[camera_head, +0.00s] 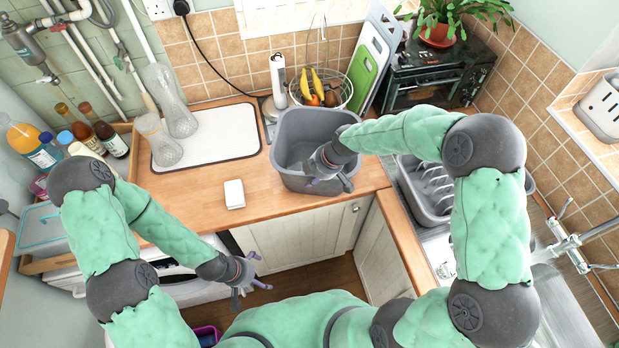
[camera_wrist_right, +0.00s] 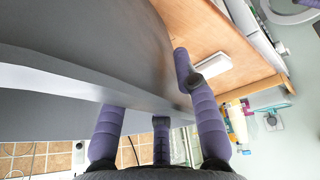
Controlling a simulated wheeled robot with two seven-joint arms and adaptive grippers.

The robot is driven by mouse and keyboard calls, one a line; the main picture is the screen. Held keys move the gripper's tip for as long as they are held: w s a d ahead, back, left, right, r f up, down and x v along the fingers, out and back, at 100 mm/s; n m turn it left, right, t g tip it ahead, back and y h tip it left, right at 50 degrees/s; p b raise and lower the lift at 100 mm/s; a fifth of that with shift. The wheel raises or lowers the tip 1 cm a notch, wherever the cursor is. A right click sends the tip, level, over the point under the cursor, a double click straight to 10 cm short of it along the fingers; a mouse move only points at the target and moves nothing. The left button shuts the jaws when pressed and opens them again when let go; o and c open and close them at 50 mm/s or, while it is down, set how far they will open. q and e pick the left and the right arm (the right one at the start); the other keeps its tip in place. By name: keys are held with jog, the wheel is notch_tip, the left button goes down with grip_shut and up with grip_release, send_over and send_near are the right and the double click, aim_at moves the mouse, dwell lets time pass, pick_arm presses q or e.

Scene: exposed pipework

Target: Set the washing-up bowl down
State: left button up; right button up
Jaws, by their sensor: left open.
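The grey washing-up bowl (camera_head: 288,158) is upright at the worktop's front edge, right of the white board. I cannot tell whether its base touches the wood. My right gripper (camera_head: 328,182) is at its near wall, fingers around the rim. My left gripper (camera_head: 251,284) is open and empty, low in front of the cupboards.
A white block (camera_head: 234,194) lies on the worktop (camera_head: 200,190), left of the bowl. Glass vessels stand on the white board (camera_head: 228,130). A fruit basket (camera_head: 345,95) is behind the bowl; a grey dish rack (camera_head: 415,205) is to its right.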

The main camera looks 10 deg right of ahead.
jog(key=v, duration=1)
jog(key=shift+s+r, duration=0.15)
jog(key=shift+r, duration=0.1)
jog(key=shift+f, duration=0.1)
dwell(0.9)
